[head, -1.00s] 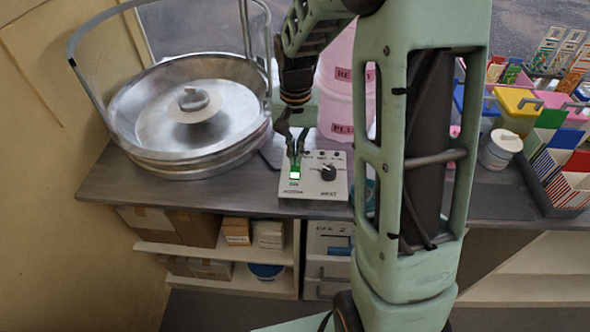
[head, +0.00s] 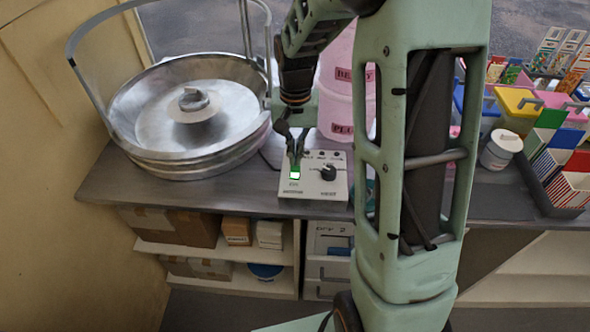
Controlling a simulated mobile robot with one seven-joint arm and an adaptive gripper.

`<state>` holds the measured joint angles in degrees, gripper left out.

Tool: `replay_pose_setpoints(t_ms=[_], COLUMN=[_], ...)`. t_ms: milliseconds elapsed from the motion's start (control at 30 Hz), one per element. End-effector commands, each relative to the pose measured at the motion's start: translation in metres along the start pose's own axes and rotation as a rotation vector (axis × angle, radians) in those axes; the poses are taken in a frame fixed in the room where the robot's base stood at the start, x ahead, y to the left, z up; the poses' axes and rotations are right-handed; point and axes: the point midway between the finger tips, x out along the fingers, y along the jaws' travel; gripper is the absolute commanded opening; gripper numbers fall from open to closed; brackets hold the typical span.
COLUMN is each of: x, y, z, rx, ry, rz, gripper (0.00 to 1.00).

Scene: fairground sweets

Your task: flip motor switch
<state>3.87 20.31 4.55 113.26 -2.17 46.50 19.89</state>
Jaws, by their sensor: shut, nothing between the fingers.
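A pale control box (head: 318,190) stands near the front edge of the counter. It carries a green lit rocker switch (head: 295,173) at its left and a black round knob (head: 328,173) at its right. My gripper (head: 294,159) is shut and empty, pointing down with its fingertips at the top of the green switch. Whether the tips press on it or hover just above cannot be told. The steel bowl machine (head: 200,110) with a central spinner head stands to the left of the box.
Pink tubs (head: 340,125) stand behind the box. My arm covers much of the right middle. A white jar (head: 500,148) and trays of coloured bags (head: 560,170) are at the right. The counter's front left (head: 150,190) is clear.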

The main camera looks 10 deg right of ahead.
Motion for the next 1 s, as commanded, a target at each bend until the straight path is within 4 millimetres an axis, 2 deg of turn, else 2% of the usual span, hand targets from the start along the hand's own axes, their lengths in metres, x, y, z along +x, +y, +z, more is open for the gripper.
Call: replay_pose_setpoints(t_ms=[1000], x=[0.016], y=[0.000], z=[0.000], rx=[0.000], ry=[-0.001], rz=[0.000], gripper=[0.00])
